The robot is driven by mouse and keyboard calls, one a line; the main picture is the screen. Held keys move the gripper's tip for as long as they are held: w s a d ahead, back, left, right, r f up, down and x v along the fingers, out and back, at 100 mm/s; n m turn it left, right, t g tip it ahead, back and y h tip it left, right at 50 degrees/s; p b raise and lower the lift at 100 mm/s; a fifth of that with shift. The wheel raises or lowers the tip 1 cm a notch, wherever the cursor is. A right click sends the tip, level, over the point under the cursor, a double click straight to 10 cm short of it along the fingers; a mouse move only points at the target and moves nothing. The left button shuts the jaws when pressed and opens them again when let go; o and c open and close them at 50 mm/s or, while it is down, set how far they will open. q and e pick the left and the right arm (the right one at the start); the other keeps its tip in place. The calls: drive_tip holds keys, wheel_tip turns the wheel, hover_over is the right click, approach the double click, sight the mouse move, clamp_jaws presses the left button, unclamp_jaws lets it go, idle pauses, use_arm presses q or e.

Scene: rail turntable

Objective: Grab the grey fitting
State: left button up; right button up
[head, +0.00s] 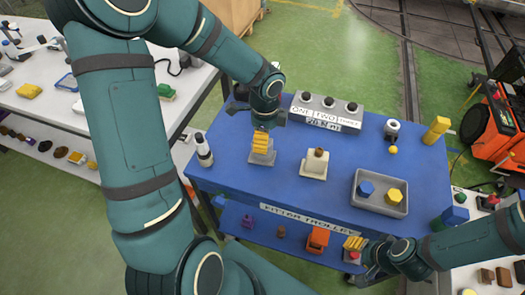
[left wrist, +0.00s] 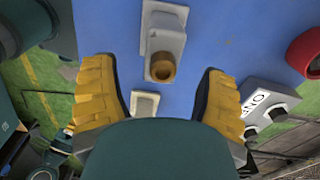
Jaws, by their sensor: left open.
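The grey fitting (head: 261,157) is a grey block on the blue trolley top, directly below my left gripper (head: 261,139), whose fingers hide its upper part. In the left wrist view a grey fitting with a round brown stub (left wrist: 160,66) shows just beyond and between the yellow fingertips of my left gripper (left wrist: 160,82). The fingers are spread wide, with space on both sides of the stub. I cannot tell how high they are above it. My right gripper (head: 354,245) is low at the trolley's front, near the lower shelf; its finger gap is unclear.
A cream block with a brown stub (head: 314,165) stands right of the fitting. A button box (head: 325,112) lies behind. A dark-topped white bottle (head: 203,150) stands left.

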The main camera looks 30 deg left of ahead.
use_arm(q)
drive_tip(key=f, duration=0.2)
drive_tip(key=f+b, duration=0.1)
drive_tip(key=f, duration=0.2)
drive_tip(key=shift+a+f+b, duration=0.3)
drive_tip(key=shift+a, duration=0.05)
drive_tip(key=shift+s, duration=0.1)
clamp_jaws()
